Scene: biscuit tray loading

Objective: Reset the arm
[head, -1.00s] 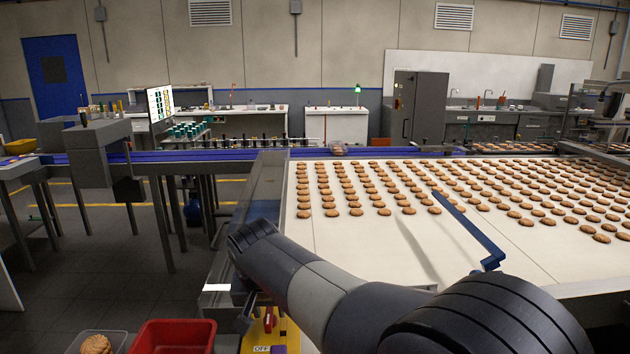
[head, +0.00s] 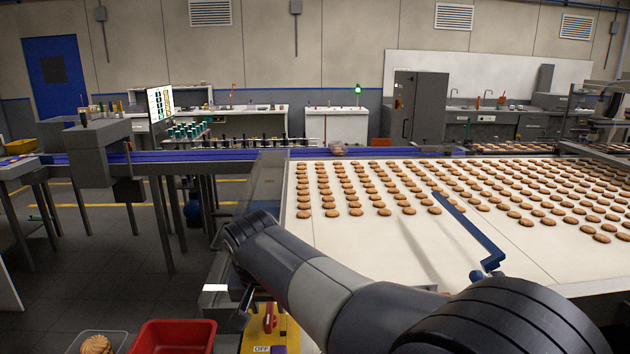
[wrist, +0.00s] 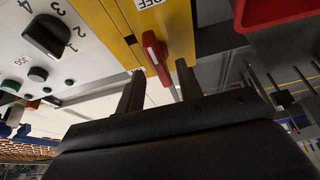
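My gripper (wrist: 159,70) shows in the wrist view with its two dark fingers apart. A red switch handle (wrist: 154,52) on a yellow panel (wrist: 121,25) lies just beyond the fingertips, in line with the gap; the fingers do not appear to clasp it. In the head view my arm reaches down to the left of centre. The red handle (head: 269,318) stands above an OFF label on the yellow panel there.
A white belt (head: 340,240) covered with rows of biscuits (head: 355,212) spans the right, with a blue bar (head: 467,228) above it. A red crate (head: 175,326) and a clear tub (head: 68,345) holding biscuits stand at lower left. A dial (wrist: 47,36) and buttons sit beside the yellow panel.

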